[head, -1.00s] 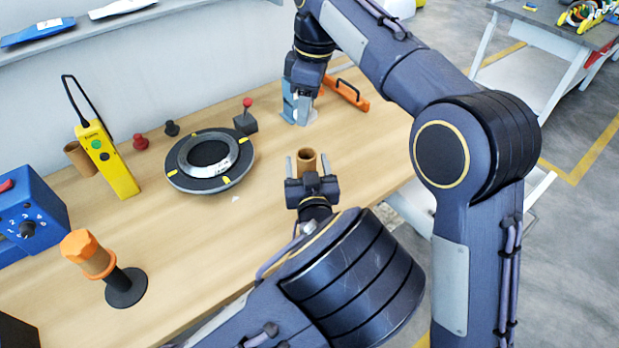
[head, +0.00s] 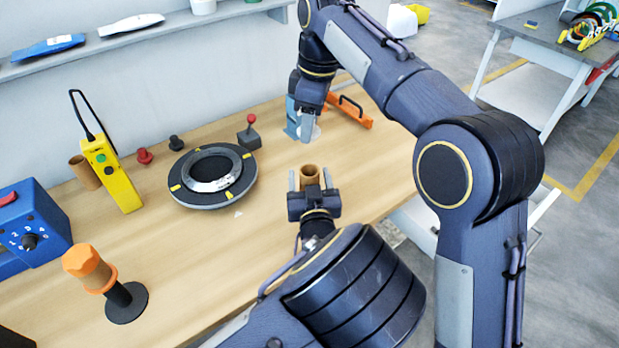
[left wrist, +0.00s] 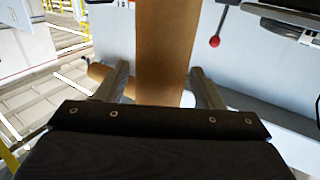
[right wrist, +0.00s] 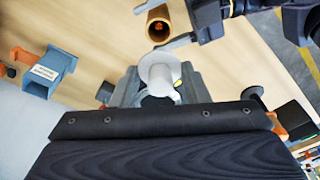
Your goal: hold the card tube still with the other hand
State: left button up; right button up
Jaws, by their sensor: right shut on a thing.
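The brown card tube (head: 310,174) stands upright between the fingers of my left gripper (head: 311,181). The left wrist view shows the tube (left wrist: 165,50) large between the two fingers (left wrist: 165,92), with a gap on its left side. The left gripper looks open around it. My right gripper (head: 307,128) is just beyond the tube, pointing down. In the right wrist view it is shut on a white round thing (right wrist: 160,72); the tube's open end (right wrist: 158,25) shows a little past it. A black disc with a grey ring (head: 213,186) lies left of the tube.
A blue-grey holder (head: 292,117) and an orange handled tool (head: 350,112) are close to the right gripper. A yellow device (head: 112,173), a blue control box (head: 32,238) and an orange-topped stand (head: 90,267) are at left.

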pick_arm(q)
jog(key=s+d, duration=0.1)
jog(key=s, duration=1.1)
jog(key=shift+d, duration=0.2)
pick_arm(e)
jog(key=shift+f, duration=0.1)
